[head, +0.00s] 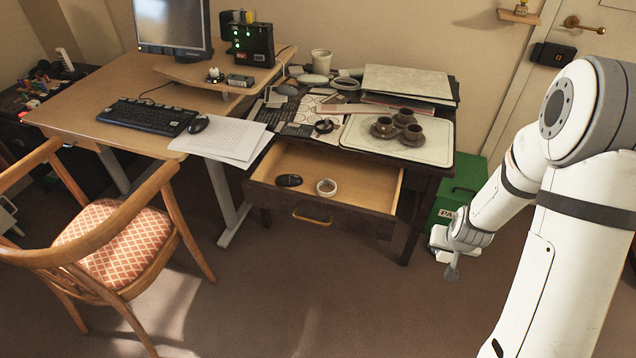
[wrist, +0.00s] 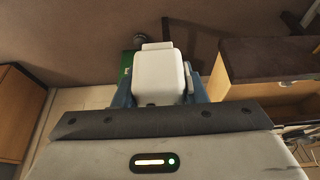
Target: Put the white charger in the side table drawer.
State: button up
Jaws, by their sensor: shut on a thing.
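The white charger (wrist: 158,76) is a rounded white block between the blue fingers of my gripper (wrist: 160,88) in the wrist view. My gripper is shut on it. In the head view my gripper (head: 450,250) hangs low at the right, in front of the green box and to the right of the side table. A small white part, likely the charger, shows there, mostly merged with the wrist. The side table drawer (head: 362,183) is pulled open, left of my gripper.
The side table top (head: 439,147) above the drawer carries a tray, brown cups, papers and folders. A green box (head: 467,190) stands right of the table. The desk (head: 112,79) and wooden chair (head: 176,208) are at the left. The floor in front is clear.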

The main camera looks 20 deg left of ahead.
aim_at(364, 200)
jog(key=u, duration=0.7)
jog(key=i, duration=1)
